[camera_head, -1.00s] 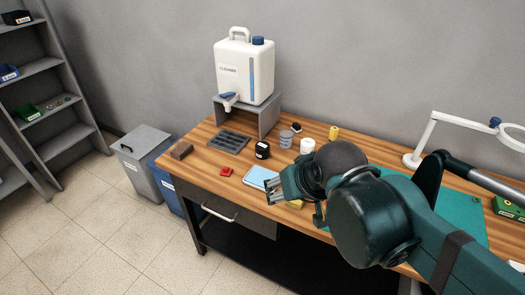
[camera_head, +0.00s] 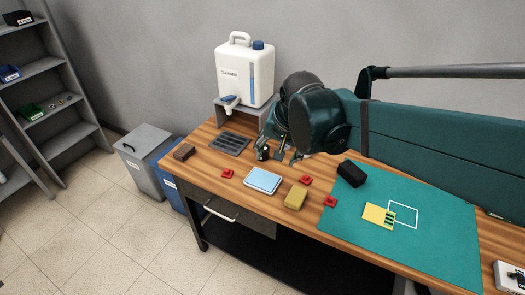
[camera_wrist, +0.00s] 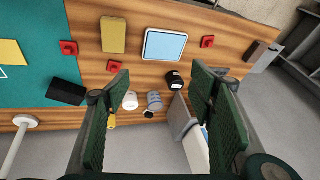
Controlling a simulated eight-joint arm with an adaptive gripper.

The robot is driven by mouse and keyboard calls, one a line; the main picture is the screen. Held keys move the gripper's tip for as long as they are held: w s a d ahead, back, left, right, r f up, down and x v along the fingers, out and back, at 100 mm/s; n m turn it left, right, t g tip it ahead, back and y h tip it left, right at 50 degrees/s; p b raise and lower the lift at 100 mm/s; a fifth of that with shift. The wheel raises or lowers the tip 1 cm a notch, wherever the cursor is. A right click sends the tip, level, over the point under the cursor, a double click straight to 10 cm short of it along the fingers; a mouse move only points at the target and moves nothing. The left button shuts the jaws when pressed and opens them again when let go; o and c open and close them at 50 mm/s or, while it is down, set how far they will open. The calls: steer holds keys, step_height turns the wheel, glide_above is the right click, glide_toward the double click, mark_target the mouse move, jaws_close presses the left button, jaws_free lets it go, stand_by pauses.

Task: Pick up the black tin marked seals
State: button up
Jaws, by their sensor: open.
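The black tin (camera_head: 262,153) stands upright on the wooden bench, in front of the grey stand, partly hidden by my gripper. Its pale label is too small to read. In the wrist view the tin (camera_wrist: 174,80) shows between my two green fingers, nearer the right one. My gripper (camera_head: 277,154) is open and empty, pointing down at the bench beside the tin. No contact with the tin can be seen, and I cannot tell how far above it the fingertips are.
A white jar (camera_wrist: 130,101) and a clear cup (camera_wrist: 154,99) stand close to the tin. The white cleaner jug (camera_head: 244,75) stands on the grey stand behind. A slotted dark tray (camera_head: 230,143) is to the left. A blue-topped pad (camera_head: 263,180) and yellow block (camera_head: 295,198) lie in front.

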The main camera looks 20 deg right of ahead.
steer(key=w+d+f+m+g+p, duration=0.2)
steer(key=w+m+p, duration=0.45)
steer(key=w, duration=0.85)
steer(key=w+f+m+g+p, duration=0.1)
steer(key=w+f+m, duration=0.1)
steer(key=w+f, duration=0.1)
steer(key=w+d+f+m+p, duration=0.1)
steer(key=w+f+m, duration=0.2)
steer(key=w+f+m+g+p, duration=0.1)
steer(key=w+f+m, duration=0.1)
steer(key=w+f, duration=0.1)
steer(key=shift+w+d+f+g+p, duration=0.25)
steer(key=shift+d+f+g+p, duration=0.1)
steer(key=shift+f, duration=0.1)
steer(key=shift+w+d+f+m, duration=0.1)
steer(key=shift+w+f+m, duration=0.2)
steer(key=shift+f+m, duration=0.35)
steer(key=shift+f, duration=0.15)
steer(key=shift+f, duration=1.2)
steer(key=shift+f, duration=0.1)
steer(key=shift+w+f, duration=0.1)
steer(key=shift+f, duration=2.4)
